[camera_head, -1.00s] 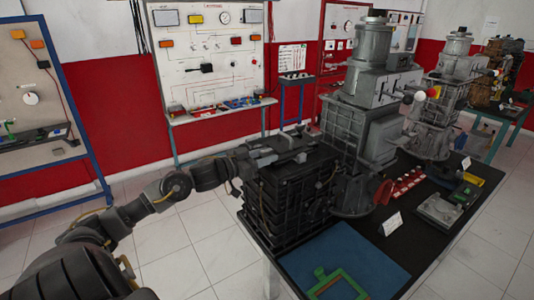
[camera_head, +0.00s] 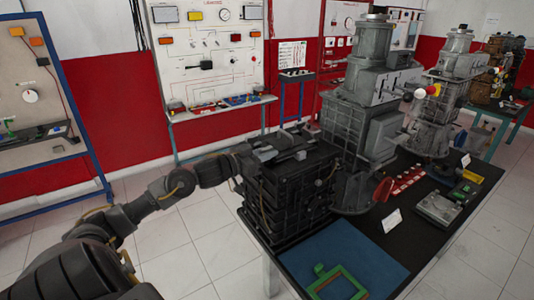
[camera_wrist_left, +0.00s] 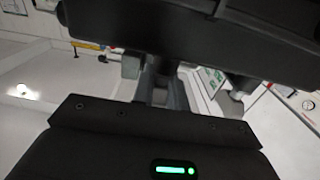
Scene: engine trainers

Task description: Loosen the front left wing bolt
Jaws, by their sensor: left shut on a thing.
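The black ribbed engine case (camera_head: 285,195) stands on the left end of the table, with bars and fittings on top. My left gripper (camera_head: 264,153) is at the top left edge of this case, with my arm coming in from the left. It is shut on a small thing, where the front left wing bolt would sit. The bolt itself is hidden by the fingers and too small to make out in the head view. In the left wrist view, the fingers (camera_wrist_left: 156,90) show close together between dark parts. My right gripper is not in view.
A tall grey engine trainer (camera_head: 370,110) stands right behind the black case. A blue mat (camera_head: 372,255) with a green frame (camera_head: 337,283) lies in front. Red parts (camera_head: 408,180), a white card (camera_head: 391,221) and a grey tray (camera_head: 438,209) lie to the right.

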